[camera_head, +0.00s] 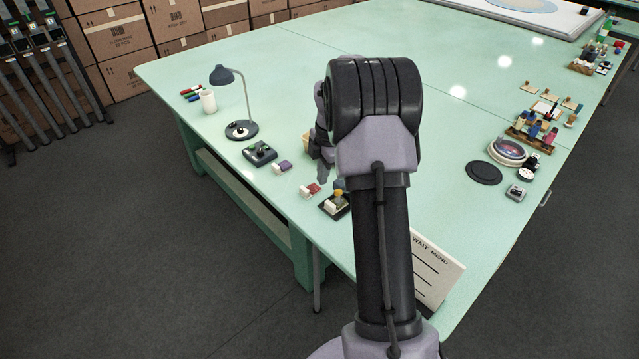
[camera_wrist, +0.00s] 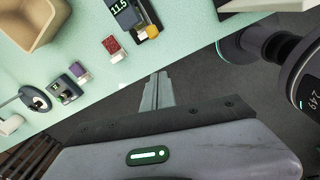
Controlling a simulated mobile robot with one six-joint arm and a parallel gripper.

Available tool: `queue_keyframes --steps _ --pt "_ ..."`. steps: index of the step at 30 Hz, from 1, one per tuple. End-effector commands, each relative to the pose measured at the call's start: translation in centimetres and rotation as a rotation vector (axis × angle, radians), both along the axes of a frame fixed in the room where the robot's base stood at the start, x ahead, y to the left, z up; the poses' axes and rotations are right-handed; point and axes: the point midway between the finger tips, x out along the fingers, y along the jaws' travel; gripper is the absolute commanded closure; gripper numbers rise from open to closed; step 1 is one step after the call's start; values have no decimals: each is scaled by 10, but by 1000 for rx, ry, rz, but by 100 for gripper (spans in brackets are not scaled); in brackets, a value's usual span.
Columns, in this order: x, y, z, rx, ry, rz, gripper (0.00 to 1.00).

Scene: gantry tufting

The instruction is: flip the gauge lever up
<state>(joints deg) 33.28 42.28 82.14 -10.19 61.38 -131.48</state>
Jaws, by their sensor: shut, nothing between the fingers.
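The gauge is a small dark device with a display reading 11.5 (camera_wrist: 122,8). It lies at the top of the wrist view, with a yellow part (camera_wrist: 152,31) at its near end that may be the lever. In the head view the gauge (camera_head: 333,206) sits near the table's front edge, its yellow part (camera_head: 339,195) on top, partly beside my arm. My gripper (camera_wrist: 160,76) is shut and empty. In the wrist view its fingertips appear below the gauge, apart from it, over the floor past the table edge. The head view mostly hides my gripper behind the arm.
A red-and-white block (camera_head: 311,190), a purple block (camera_head: 282,167), a joystick box (camera_head: 260,152) and a lamp (camera_head: 241,130) line the left table edge. A tan bin (camera_wrist: 32,25) stands farther in. A white board (camera_head: 440,268) lies right of my arm. The table's middle is mostly clear.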

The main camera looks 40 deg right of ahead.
Motion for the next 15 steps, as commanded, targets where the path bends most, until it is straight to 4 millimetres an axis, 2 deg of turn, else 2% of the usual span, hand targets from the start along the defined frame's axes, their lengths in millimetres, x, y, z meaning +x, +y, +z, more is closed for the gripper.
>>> queue_keyframes --steps 4,7,15 --pt "0 1 -1 0 0 -1 100" --pt "1 1 -10 1 1 -1 100" --pt "6 4 -67 2 2 -2 100"
